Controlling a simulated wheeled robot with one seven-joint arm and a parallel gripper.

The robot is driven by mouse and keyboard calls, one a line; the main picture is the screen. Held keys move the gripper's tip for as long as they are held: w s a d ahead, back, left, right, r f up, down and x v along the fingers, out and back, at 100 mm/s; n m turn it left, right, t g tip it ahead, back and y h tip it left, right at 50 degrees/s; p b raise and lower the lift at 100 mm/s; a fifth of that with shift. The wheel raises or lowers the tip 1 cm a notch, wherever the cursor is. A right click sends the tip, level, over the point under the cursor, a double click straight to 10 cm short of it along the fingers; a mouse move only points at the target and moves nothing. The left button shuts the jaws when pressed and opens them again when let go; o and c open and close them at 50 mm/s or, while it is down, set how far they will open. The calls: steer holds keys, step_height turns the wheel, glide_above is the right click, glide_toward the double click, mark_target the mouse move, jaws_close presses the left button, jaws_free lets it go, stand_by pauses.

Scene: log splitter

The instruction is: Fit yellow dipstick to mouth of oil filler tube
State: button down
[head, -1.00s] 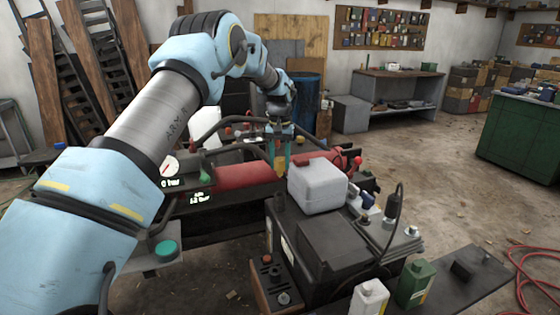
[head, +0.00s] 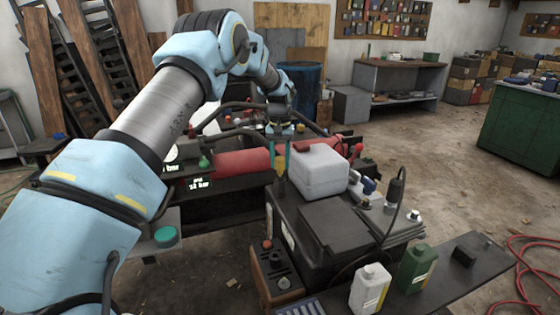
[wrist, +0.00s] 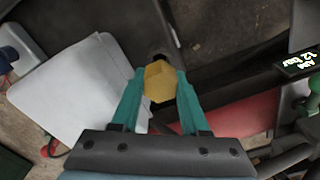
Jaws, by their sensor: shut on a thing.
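My gripper (head: 280,166) is shut on the yellow dipstick (wrist: 158,84), with its teal fingers either side of the yellow head. In the head view the yellow head (head: 280,163) shows between the fingers, just left of the white tank. A short dark upright stub, apparently the oil filler tube (head: 280,187), stands straight below it at the engine's rear left edge. In the wrist view a dark grey rounded end (wrist: 160,52) shows just past the yellow head. The dipstick's lower part is hidden, and I cannot tell whether it touches or enters the tube.
The white tank (head: 320,171) stands close to the right of my gripper. A red cylinder (head: 240,162) and dark hoses lie behind and left. The black engine (head: 335,237) fills the front, with a white bottle (head: 369,289) and a green bottle (head: 417,268) at its right.

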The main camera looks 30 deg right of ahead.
mark_target(280, 174)
steer(key=shift+f, duration=0.3)
steer(key=shift+f+b, duration=0.9)
steer(key=shift+f, duration=0.9)
steer(key=shift+c, duration=1.6)
jaws_free()
step_height(280, 174, up, 11)
steer(key=b, duration=0.2)
steer(key=shift+f+b, duration=0.1)
steer(key=shift+b, duration=0.3)
